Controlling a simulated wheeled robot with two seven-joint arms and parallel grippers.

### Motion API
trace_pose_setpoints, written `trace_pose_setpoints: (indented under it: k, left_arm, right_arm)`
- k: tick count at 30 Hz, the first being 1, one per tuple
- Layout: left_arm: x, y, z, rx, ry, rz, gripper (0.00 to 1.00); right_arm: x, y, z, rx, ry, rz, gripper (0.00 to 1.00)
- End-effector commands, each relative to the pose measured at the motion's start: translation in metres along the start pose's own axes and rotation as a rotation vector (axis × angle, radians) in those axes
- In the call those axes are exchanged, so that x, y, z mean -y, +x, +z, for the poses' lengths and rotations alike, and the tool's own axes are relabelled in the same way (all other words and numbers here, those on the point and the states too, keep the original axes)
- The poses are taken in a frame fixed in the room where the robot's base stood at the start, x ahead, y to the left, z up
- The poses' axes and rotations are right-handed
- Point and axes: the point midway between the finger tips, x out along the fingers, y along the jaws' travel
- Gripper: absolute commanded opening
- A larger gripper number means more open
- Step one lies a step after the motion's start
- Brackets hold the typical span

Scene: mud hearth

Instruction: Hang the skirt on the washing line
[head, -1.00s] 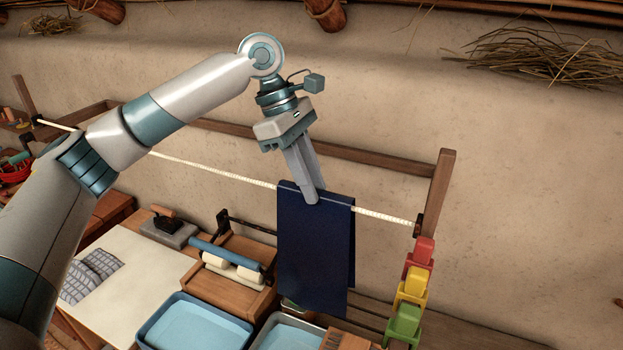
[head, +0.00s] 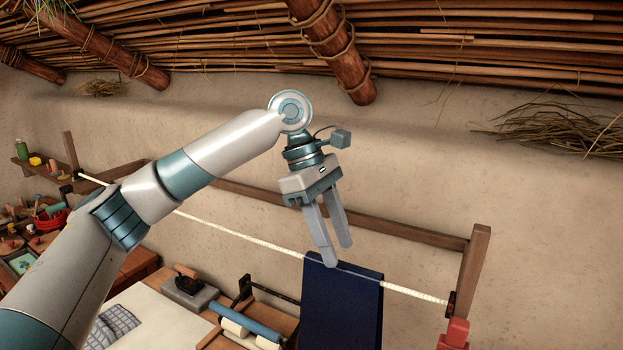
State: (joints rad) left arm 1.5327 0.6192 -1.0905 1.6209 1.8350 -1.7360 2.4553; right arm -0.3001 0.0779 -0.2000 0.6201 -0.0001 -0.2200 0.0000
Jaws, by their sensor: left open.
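The dark blue skirt (head: 340,305) hangs folded over the white washing line (head: 240,237), toward the line's right part. Its lower end runs out of the bottom of the head view. My left gripper (head: 340,255) is open and empty, with its fingers pointing down at the skirt's top fold. One finger overlaps the fold in the picture; I cannot tell whether it touches. My right gripper does not show.
A wooden frame post (head: 471,275) holds the line's right end, with a red peg (head: 454,335) below it. A wringer with a blue roller (head: 246,321) and an iron (head: 188,281) stand below the line. A wooden roof beam (head: 338,50) hangs above.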

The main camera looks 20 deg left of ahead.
Motion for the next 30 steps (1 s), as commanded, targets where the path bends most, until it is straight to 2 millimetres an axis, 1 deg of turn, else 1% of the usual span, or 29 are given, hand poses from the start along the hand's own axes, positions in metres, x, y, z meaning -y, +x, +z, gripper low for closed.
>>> trace_pose_setpoints:
  k: [1,5,9,18,19,24,30]
  left_arm:
    - [-0.001,-0.006,-0.001,0.002,0.0,0.004,0.42]
    - [-0.001,-0.03,-0.001,0.002,0.001,0.004,0.42]
    - [0.0,-0.06,-0.001,0.002,0.0,0.005,0.42]
    - [0.0,-0.119,0.0,0.002,-0.001,0.003,0.42]
    - [0.0,-0.124,0.0,0.001,-0.001,0.003,0.42]
    - [0.0,-0.14,0.0,0.0,-0.001,0.002,0.42]
    - [0.0,-0.147,0.0,0.001,0.0,0.001,0.42]
  right_arm:
    - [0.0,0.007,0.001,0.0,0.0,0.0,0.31]
    - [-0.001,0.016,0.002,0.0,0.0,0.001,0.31]
    - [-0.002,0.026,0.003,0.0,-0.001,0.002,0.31]
    - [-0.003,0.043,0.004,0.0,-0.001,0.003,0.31]
    - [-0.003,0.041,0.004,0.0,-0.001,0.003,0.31]
    - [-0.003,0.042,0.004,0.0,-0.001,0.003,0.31]
    - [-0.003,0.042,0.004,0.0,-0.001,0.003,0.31]
